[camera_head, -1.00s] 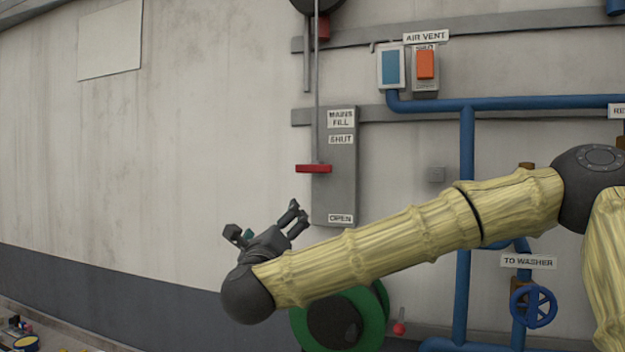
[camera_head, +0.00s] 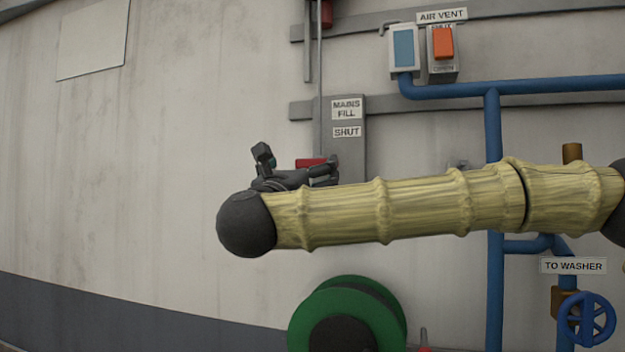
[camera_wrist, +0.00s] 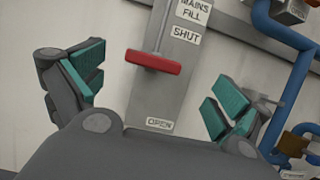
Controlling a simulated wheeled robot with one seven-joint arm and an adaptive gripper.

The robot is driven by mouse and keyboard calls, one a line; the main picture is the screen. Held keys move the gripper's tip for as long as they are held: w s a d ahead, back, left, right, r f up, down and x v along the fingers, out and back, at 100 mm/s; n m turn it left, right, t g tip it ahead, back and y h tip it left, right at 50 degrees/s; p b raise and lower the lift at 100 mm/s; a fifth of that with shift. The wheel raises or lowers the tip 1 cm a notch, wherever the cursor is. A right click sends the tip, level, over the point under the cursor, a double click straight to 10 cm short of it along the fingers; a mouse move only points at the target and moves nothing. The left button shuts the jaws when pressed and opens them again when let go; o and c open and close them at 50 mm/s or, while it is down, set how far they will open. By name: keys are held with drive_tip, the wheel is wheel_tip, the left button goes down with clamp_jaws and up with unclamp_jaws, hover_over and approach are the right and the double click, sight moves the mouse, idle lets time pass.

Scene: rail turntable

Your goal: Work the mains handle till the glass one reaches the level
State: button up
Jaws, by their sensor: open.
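The mains handle is a red bar (camera_head: 311,163) on a thin vertical rod in front of the grey "MAINS FILL" plate (camera_head: 346,165). In the wrist view the red bar (camera_wrist: 153,61) sits a little below the "SHUT" label and well above the "OPEN" label. My gripper (camera_head: 295,165) is open, with its dark fingers on either side of the bar in the head view. In the wrist view the teal-padded fingers (camera_wrist: 155,88) are spread wide, with the bar beyond and between them, apparently untouched. I cannot make out a glass gauge or its level mark.
A blue pipe (camera_head: 493,200) runs down the wall at right, with a blue valve wheel (camera_head: 587,318) by the "TO WASHER" label. An orange air vent switch (camera_head: 443,44) is above. A green reel (camera_head: 391,306) is below my arm.

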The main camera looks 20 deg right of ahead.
sight(315, 161)
drive_tip(key=p+x, duration=0.1)
drive_tip(key=x, duration=0.2)
drive_tip(key=p+x, duration=0.2)
drive_tip(key=x, duration=0.1)
drive_tip(key=f+p+x, duration=0.1)
drive_tip(key=x, duration=0.2)
drive_tip(key=shift+w, duration=0.4)
drive_tip(key=shift+w+d+r+p, duration=0.1)
drive_tip(key=shift+w+d+p, duration=0.45)
drive_tip(key=shift+w, duration=0.25)
drive_tip(key=shift+a, duration=0.1)
drive_tip(key=shift+c, duration=0.4)
drive_tip(key=c, duration=1.1)
drive_tip(key=shift+r+b, duration=0.95)
drive_tip(key=shift+r, duration=1.2)
